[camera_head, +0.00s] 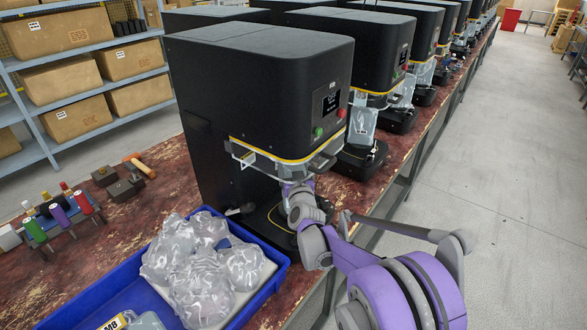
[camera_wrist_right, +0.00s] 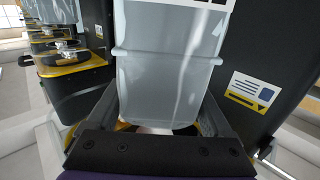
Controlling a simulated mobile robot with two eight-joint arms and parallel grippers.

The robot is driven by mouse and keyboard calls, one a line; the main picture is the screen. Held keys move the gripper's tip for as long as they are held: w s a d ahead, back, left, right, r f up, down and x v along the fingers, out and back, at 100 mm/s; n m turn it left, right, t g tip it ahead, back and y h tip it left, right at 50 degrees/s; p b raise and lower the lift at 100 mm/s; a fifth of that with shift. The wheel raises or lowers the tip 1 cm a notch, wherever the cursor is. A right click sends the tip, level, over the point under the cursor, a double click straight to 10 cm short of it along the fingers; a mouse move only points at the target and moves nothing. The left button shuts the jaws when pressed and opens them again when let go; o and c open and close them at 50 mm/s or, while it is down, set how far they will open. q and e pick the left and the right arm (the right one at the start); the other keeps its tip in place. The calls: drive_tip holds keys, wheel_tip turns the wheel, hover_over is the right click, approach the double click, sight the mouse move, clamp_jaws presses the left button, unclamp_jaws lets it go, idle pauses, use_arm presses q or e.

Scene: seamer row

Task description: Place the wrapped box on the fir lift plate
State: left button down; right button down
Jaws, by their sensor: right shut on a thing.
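My right gripper (camera_head: 290,183) reaches under the head of the nearest black seamer (camera_head: 262,90). In the right wrist view, the gripper (camera_wrist_right: 160,112) is shut on the wrapped box (camera_wrist_right: 165,75), a pale translucent block with a ridge around it, standing between the dark fingers. In the head view the box is mostly hidden by my arm and the machine. The black lift plate (camera_head: 262,222) with a yellow outline lies at the foot of this seamer, partly hidden by my arm. I cannot read a name on it, nor tell whether the box touches it. My left gripper is not in view.
A blue tray (camera_head: 273,288) with several plastic-wrapped things (camera_head: 205,270) stands in front of the seamer. More seamers (camera_head: 350,50) run along the bench. Thread spools (camera_head: 58,215) and small tools (camera_head: 120,185) lie left. A sticker (camera_wrist_right: 248,92) marks the machine wall beside the box.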

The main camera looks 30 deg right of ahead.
drive_tip(key=shift+f, duration=0.7)
drive_tip(key=shift+f, duration=0.25)
unclamp_jaws()
